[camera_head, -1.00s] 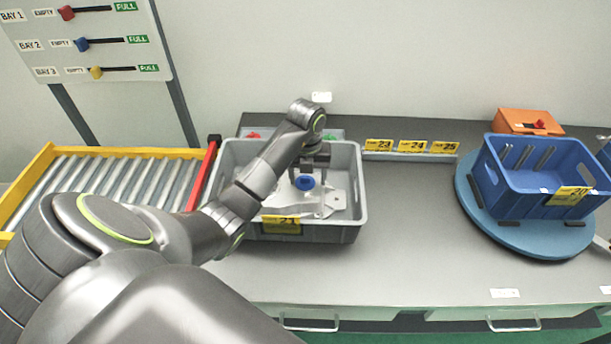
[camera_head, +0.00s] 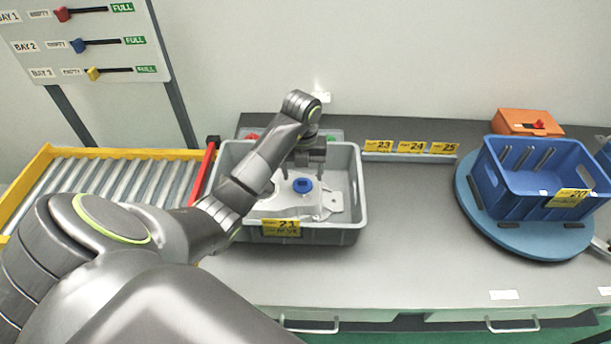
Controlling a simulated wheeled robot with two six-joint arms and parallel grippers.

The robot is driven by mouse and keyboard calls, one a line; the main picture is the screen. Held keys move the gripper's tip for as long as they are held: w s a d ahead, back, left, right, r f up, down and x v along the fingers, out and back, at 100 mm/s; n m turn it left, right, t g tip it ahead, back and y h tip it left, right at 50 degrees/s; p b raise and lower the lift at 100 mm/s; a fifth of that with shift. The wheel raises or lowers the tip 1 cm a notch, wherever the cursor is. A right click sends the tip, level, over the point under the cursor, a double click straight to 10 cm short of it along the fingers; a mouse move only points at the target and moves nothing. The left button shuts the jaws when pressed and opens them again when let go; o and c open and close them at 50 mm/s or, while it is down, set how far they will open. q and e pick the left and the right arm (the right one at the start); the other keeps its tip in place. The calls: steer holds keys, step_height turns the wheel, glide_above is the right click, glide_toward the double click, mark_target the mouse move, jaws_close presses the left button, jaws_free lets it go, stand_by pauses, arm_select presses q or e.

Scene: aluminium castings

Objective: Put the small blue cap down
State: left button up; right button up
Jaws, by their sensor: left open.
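The small blue cap (camera_head: 302,185) lies on a light grey casting (camera_head: 341,199) inside the grey crate (camera_head: 354,233) with the yellow label 21. My left gripper (camera_head: 302,192) is open above the crate, its fingers apart on either side of the cap. I cannot tell whether the fingertips touch the casting. My right gripper is not in view.
A blue crate (camera_head: 508,205) stands on a round blue turntable (camera_head: 478,220) at the right. An orange box (camera_head: 510,117) is behind it. A roller conveyor (camera_head: 110,185) with a red bar (camera_head: 204,170) is at the left. The front middle of the worktop is clear.

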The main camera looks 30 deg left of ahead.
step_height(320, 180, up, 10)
steer(key=p, duration=0.8)
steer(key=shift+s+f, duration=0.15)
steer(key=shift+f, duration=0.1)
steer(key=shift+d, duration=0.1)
